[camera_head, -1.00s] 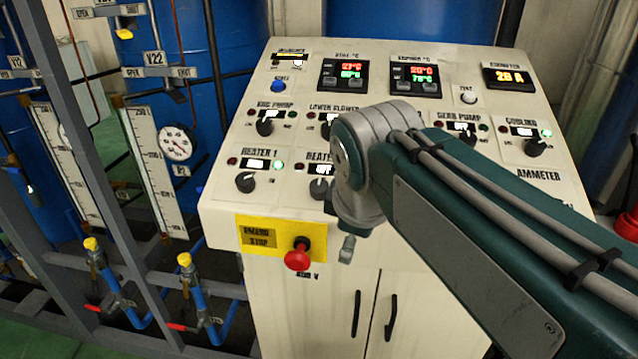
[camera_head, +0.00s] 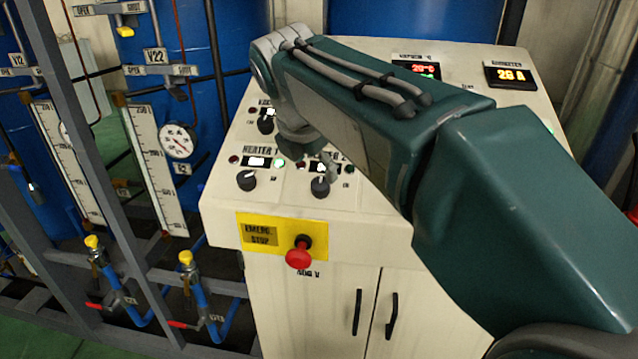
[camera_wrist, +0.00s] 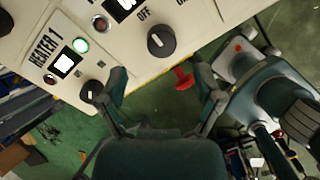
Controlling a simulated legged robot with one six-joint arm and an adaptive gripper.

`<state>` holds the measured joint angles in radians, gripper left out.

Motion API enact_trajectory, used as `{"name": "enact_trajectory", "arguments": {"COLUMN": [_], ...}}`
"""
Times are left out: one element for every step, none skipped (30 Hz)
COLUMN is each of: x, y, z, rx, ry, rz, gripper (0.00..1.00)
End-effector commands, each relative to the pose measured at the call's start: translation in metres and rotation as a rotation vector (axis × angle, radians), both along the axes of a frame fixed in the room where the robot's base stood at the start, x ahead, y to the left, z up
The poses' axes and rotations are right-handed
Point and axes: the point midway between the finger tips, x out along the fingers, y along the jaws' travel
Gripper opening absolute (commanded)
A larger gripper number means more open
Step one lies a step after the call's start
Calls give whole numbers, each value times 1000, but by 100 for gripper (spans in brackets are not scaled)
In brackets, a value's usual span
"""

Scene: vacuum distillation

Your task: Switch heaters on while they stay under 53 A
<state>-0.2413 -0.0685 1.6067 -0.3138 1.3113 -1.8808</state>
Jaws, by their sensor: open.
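The control panel (camera_head: 222,211) carries the HEATER 1 knob (camera_head: 246,181), with a lit green lamp (camera_head: 278,162) above it, also lit in the wrist view (camera_wrist: 80,46). To its right is the second heater's knob (camera_head: 320,187), its label and display partly covered by my arm; it also shows in the wrist view (camera_wrist: 161,40). The ammeter display (camera_head: 511,75) reads about 26 or 28 A. My gripper (camera_wrist: 160,76) is open and empty, its fingers apart below the second knob in the wrist picture and not around it. In the head view it is mostly hidden.
The red emergency stop (camera_head: 299,256) sticks out below the knobs, on a yellow plate (camera_head: 260,236); it also shows between my fingers in the wrist view (camera_wrist: 184,78). Pipes and yellow-capped valves (camera_head: 186,258) stand left. My arm covers much of the panel's middle and right.

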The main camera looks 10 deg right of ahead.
Motion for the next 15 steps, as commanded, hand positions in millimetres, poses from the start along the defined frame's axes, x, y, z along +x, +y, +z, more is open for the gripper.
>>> {"name": "enact_trajectory", "arguments": {"x": [3,5,8,9,11,13,14,16,18,18,19,20,20,21,21], "y": [-3,-4,-5,-7,-8,-9,-10,-11,-11,-12,-12,-13,-13,-13,-13], "z": [-10,-15,-21,-26,-30,-36,-40,-43,-47,-49,-51,-53,-54,-55,-55], "rx": [0,-1,-1,0,0,1,0,0,1,1,1,1,1,2,1], "ry": [4,3,4,3,2,2,2,2,1,1,1,0,0,0,-1], "rz": [-2,-1,-2,-2,-3,-2,-3,-1,-1,-1,-1,-1,-1,0,-1], "gripper": [84,84,84,84,84,84,84,84,84,84,84,84,84,84,84]}}
